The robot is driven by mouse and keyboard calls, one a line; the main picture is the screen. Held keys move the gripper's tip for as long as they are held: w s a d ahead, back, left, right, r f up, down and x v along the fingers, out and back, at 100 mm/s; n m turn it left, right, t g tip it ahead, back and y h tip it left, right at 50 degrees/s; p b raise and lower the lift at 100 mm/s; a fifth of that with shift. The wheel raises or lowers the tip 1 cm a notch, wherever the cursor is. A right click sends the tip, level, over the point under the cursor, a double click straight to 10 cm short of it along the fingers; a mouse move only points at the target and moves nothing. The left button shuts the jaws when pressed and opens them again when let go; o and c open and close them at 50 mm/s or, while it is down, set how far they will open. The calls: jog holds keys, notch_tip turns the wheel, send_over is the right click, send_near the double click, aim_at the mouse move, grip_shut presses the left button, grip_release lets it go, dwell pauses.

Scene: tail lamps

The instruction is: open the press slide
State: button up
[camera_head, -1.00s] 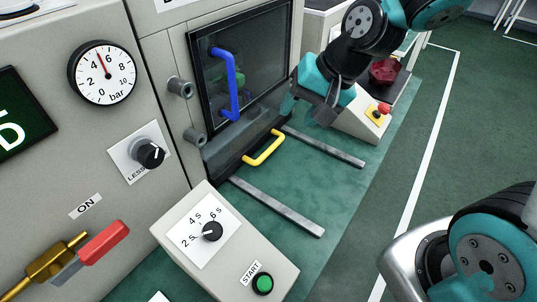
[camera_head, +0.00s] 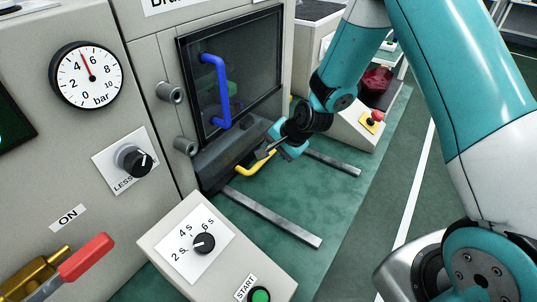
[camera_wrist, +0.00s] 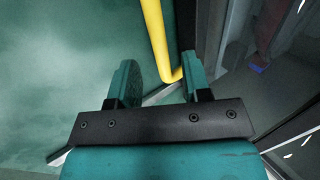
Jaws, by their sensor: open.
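The press slide shows a yellow handle (camera_head: 252,170) low on its front, below the dark window door with the blue handle (camera_head: 221,90). Two grey rails (camera_head: 272,217) run out from the press over the green surface. My gripper (camera_head: 270,147) is open just above and beside the yellow handle, covering part of it. In the wrist view, the yellow handle (camera_wrist: 155,38) runs down between my two open fingers (camera_wrist: 160,82), and its bend lies close to the right finger. I cannot tell whether it touches. The slide is in at the press front.
A control box (camera_head: 215,250) with a timer knob and green START button stands at the front. A gauge (camera_head: 87,75), a knob (camera_head: 133,160) and a red-handled valve (camera_head: 85,258) are on the left panel. An emergency stop box (camera_head: 355,130) stands behind my gripper.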

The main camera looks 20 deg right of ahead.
jog(key=shift+x, duration=1.8)
grip_shut()
